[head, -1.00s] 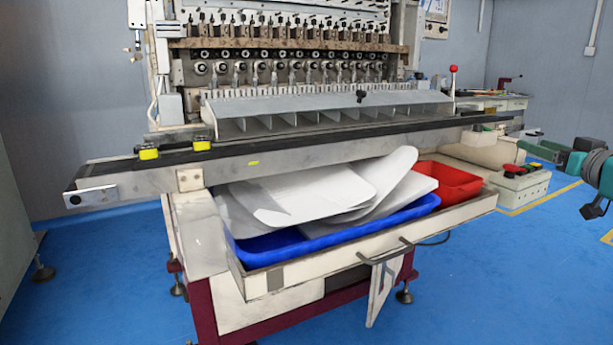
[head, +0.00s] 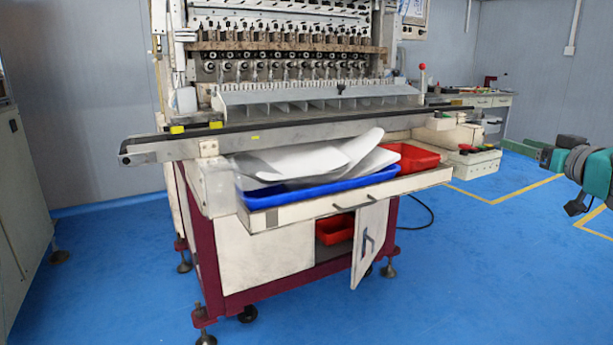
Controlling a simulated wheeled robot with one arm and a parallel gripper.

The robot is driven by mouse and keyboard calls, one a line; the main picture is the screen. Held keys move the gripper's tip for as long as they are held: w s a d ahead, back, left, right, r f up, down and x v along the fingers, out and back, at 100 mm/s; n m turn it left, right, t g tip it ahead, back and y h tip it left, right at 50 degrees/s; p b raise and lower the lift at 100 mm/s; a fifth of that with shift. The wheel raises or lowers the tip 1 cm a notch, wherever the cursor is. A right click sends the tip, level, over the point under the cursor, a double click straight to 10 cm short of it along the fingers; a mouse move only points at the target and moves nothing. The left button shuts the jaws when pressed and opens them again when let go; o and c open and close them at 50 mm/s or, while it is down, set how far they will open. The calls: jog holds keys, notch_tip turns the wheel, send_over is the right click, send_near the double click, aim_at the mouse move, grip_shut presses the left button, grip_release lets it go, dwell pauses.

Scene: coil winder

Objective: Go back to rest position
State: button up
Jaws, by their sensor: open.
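My teal and grey arm (head: 595,172) is folded at the right edge of the head view, and part of it is cut off by the frame. A small dark end piece, apparently my gripper (head: 576,207), hangs below it over the blue floor. It is open, with nothing seen in it. It is well apart from the coil winder (head: 290,60), to the right of it and nearer to me.
The winder's drawer (head: 340,203) is pulled out, with white sheets (head: 300,160) over a blue tray (head: 330,187) and a red bin (head: 415,157) beside it. A cabinet door (head: 369,243) hangs open below. The floor (head: 470,270) in front and right is clear.

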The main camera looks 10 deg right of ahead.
jog(key=s+a+f+n+g+y, duration=0.1)
jog(key=a+f+n+g+y, duration=0.2)
jog(key=a, duration=1.1)
jog(key=a+f+n+g+y, duration=0.1)
jog(key=a+f+g+y, duration=0.25)
jog(key=a, duration=1.05)
jog(key=s+a+f+g, duration=0.5)
jog(key=s+a+f, duration=0.4)
jog(key=a+f, duration=0.2)
jog(key=s+d+f+m+g+h, duration=0.1)
jog(key=s+f+m+g+h, duration=0.1)
jog(key=s+f, duration=0.7)
jog(key=s+d+f+m+g+h, duration=0.2)
jog(key=s+f+g+h, duration=0.3)
jog(key=s, duration=1.1)
notch_tip(320, 180, down, 4)
jog(key=shift+s+r+g, duration=0.15)
jog(key=shift+s+g, duration=0.2)
jog(key=shift+g, duration=0.2)
jog(key=shift+c, duration=0.3)
